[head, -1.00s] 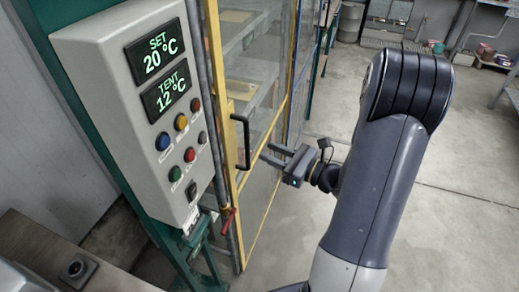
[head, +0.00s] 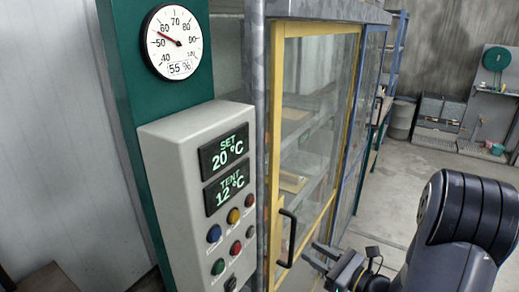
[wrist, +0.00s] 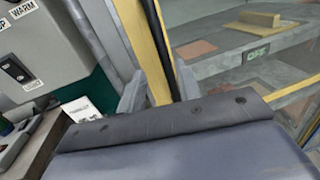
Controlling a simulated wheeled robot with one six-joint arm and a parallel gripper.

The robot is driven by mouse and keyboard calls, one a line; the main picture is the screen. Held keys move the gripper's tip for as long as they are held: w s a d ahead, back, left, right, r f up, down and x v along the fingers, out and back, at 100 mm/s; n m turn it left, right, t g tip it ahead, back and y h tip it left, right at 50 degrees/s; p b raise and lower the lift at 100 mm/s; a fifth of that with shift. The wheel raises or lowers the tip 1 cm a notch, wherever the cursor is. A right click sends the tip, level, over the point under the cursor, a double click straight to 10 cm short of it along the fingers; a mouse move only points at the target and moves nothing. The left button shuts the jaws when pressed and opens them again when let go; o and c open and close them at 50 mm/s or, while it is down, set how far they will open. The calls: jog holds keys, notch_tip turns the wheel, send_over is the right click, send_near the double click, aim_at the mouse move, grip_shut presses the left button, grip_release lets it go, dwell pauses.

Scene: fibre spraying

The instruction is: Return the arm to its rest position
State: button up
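My arm reaches in from the lower right of the head view, bent at a dark, ribbed joint. My gripper (head: 308,254) is open and empty, its two fingers pointing left towards the yellow-framed glass door (head: 318,130). The fingertips appear just right of the black door handle (head: 287,240), with no clear contact. In the wrist view the spread fingers (wrist: 160,92) stand apart, with the yellow frame and black handle (wrist: 158,45) seen between them. A dark grey part of my wrist fills the lower part of that view.
A control box (head: 160,165) with displays SET 20 °C and TENT 12 °C stands left of the door. A round gauge (head: 173,42) reading 55 % is above it. Shelves show behind the glass. Open concrete floor (head: 385,205) lies right of the door.

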aim_at(293, 239)
jog(key=p+x, duration=0.1)
jog(key=x, duration=0.7)
jog(key=shift+p, duration=0.4)
jog(key=shift+w+d, duration=0.25)
jog(key=shift+w, duration=0.15)
